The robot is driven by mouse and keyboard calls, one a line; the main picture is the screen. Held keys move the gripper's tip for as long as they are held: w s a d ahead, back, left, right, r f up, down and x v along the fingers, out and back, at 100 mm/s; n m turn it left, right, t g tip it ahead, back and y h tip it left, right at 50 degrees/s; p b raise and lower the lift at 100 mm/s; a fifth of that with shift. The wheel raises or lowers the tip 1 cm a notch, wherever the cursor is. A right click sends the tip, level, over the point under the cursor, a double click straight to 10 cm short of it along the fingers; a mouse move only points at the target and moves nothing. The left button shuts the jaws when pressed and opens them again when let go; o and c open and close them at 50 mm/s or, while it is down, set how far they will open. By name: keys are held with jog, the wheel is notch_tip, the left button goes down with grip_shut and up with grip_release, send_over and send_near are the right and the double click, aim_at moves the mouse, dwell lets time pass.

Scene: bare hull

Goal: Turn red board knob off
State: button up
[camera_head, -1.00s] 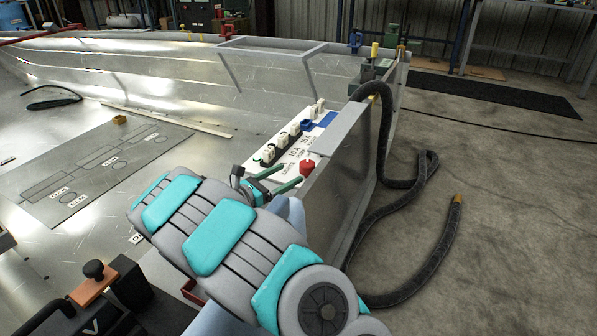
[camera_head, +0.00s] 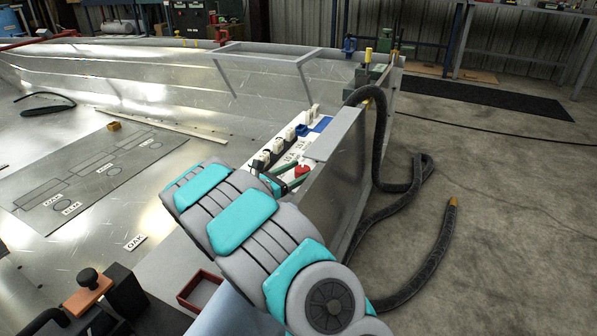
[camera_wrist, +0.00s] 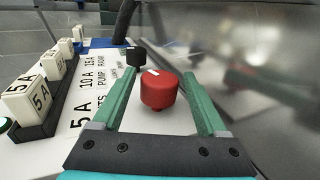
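The red knob (camera_wrist: 159,91) stands on the white labelled board (camera_wrist: 85,125). It has a white mark on its top that points toward the upper left in the wrist view. In the head view the red knob (camera_head: 302,171) shows at the near end of the board (camera_head: 283,150). My gripper (camera_wrist: 165,75) is open, with one green finger on each side of the knob. A gap shows between the knob and each finger. In the head view my gripper (camera_head: 287,175) is at the knob, partly hidden by my arm.
A black knob (camera_wrist: 136,57) stands just beyond the red one. White blocks marked 5 A (camera_wrist: 30,100) sit in a black rail to the left, with a green button (camera_wrist: 6,124) nearby. A metal hull wall (camera_wrist: 250,70) rises close on the right. A black hose (camera_head: 380,130) hangs over it.

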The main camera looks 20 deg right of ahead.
jog(key=c, duration=1.1)
jog(key=shift+t, duration=0.3)
jog(key=shift+n+t+y+b, duration=0.3)
jog(key=shift+n+b, duration=0.05)
jog(key=shift+n, duration=0.05)
jog(key=shift+n+t+y, duration=0.3)
jog(key=shift+t, duration=0.2)
jog(key=shift+n+t+y+b, duration=0.6)
jog(key=shift+n+t+b, duration=0.25)
jog(key=shift+b, duration=0.2)
jog(key=o, duration=1.1)
jog(key=shift+o, duration=1.2)
jog(key=shift+s, duration=0.1)
